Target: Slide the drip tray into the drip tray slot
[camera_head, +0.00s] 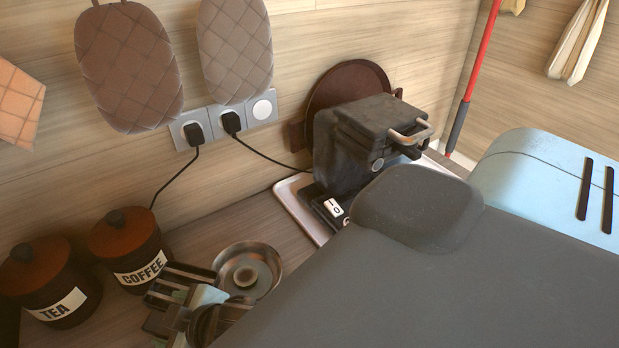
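I cannot pick out a drip tray or a drip tray slot for certain. A round metal dish (262,252) with a raised round centre sits on the counter at the lower middle. Dark and pale blue-grey mechanical parts, apparently my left gripper (182,296), are at the dish's left and front edge. They overlap it in the picture; contact and finger opening are unclear. A dark boxy appliance (340,158) with a metal handle and a white I/O switch stands on a pale tray-like base (290,190). Its front is partly hidden. My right gripper is not in view.
COFFEE (128,250) and TEA (50,285) canisters stand left of the dish. Two plugs (232,122) with cords are in the wall sockets, above the counter. A light blue appliance (540,175) stands at right. The lower right counter is blocked from sight.

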